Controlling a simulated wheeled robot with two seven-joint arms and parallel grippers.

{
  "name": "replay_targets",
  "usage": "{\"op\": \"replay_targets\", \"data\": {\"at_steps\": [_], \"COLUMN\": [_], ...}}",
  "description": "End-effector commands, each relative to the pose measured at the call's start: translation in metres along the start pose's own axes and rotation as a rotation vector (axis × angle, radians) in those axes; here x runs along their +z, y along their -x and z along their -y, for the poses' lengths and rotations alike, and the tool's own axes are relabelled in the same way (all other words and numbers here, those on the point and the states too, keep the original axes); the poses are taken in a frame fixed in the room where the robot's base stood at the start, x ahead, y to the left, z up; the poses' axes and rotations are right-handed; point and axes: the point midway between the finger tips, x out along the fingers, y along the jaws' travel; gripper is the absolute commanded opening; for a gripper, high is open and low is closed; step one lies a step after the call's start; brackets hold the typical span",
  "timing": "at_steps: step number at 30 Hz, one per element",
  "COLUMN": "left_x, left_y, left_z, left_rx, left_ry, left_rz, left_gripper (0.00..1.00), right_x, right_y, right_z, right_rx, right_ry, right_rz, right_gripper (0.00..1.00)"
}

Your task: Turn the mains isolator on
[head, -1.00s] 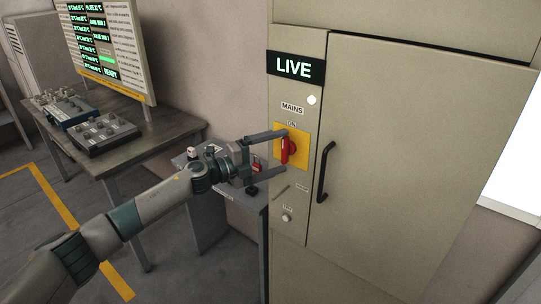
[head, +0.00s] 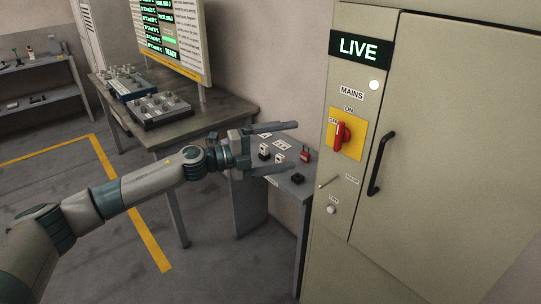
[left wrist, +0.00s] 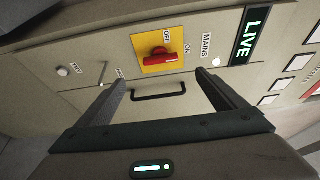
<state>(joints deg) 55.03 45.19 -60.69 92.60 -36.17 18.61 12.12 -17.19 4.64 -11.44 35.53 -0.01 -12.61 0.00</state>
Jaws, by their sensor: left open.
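The mains isolator is a red rotary handle (head: 341,135) on a yellow plate (head: 357,146) on the beige cabinet's narrow front strip. The handle stands nearly upright, towards the ON label (head: 349,109). The sign above it (head: 360,48) reads LIVE in green. In the left wrist view the red handle (left wrist: 160,56) lies ahead of the fingers, with a clear gap. My left gripper (head: 291,148) is open and empty, to the left of the plate and apart from it; its fingers also show in the left wrist view (left wrist: 158,88). My right gripper is not in view.
The cabinet door has a black bar handle (head: 382,163). A small grey table (head: 285,183) beside the cabinet holds a red padlock (head: 305,155) and small blocks. A workbench (head: 205,122) with control boxes and a display board (head: 178,40) stands behind. The floor in front is clear.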

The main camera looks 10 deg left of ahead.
Motion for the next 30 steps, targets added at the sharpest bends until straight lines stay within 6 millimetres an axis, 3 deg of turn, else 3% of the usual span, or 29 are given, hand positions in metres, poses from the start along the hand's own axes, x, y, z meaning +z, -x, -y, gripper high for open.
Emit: {"op": "replay_targets", "data": {"at_steps": [3, 10, 23, 27, 30], "left_x": [0.000, 0.000, 0.000, 0.007, 0.019], "left_y": [0.019, 0.036, 0.038, 0.035, 0.033], "left_z": [-0.003, -0.001, -0.001, -0.013, -0.034], "left_rx": [0.001, 0.000, -0.001, -0.008, -0.020], "left_ry": [-0.001, 0.001, 0.004, 0.037, 0.096], "left_rz": [0.001, 0.000, 0.002, 0.025, 0.068], "left_gripper": [0.91, 0.91, 0.91, 0.91, 0.91], "right_x": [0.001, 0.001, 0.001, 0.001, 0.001], "right_y": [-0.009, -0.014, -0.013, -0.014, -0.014], "right_z": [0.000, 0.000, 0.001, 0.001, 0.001], "right_rx": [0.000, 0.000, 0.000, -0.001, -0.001], "right_ry": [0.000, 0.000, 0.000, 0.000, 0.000], "right_rz": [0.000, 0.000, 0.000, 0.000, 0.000], "right_gripper": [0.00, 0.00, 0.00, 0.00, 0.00]}}
